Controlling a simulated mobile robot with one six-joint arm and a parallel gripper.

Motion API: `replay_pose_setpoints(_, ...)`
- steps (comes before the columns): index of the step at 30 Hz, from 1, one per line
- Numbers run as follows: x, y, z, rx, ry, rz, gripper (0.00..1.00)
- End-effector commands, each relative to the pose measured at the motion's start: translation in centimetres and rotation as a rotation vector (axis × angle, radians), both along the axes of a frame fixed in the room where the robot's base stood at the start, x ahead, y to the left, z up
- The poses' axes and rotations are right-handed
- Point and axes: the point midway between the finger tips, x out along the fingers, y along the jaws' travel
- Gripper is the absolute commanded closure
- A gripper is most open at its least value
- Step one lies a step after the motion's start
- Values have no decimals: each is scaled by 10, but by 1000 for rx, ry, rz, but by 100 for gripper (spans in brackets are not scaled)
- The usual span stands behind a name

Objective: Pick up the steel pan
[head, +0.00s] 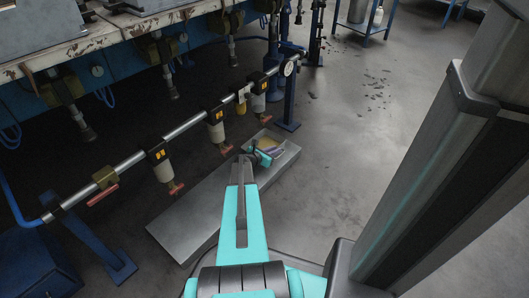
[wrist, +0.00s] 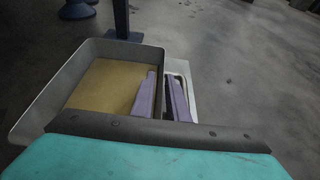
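The steel pan (wrist: 35,100) is a shallow grey box with a tan bottom in the wrist view. In the head view its tan inside (head: 268,143) shows at the far end of a long grey metal box, partly hidden by my arm. My gripper (wrist: 163,102) has two purple fingers, which show apart. The left finger is inside the pan near its right wall, and the right finger is outside that wall. I cannot tell whether either finger touches it. In the head view my gripper (head: 271,153) is low over the pan.
The long grey box (head: 190,230) lies on the floor under a pipe with valves and gauges (head: 160,152). A blue post (head: 289,100) stands just behind the pan. A machine bench (head: 90,45) is at the left. Floor to the right is clear.

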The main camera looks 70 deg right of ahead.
Motion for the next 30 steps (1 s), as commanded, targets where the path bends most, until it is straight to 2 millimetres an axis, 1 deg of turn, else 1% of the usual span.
replay_pose_setpoints(15,-1,0,1,0,0,-1,86)
replay_pose_setpoints(16,-1,0,1,0,0,-1,90)
replay_pose_setpoints(18,-1,0,1,0,0,-1,100)
replay_pose_setpoints(30,-1,-1,0,1,2,-1,100)
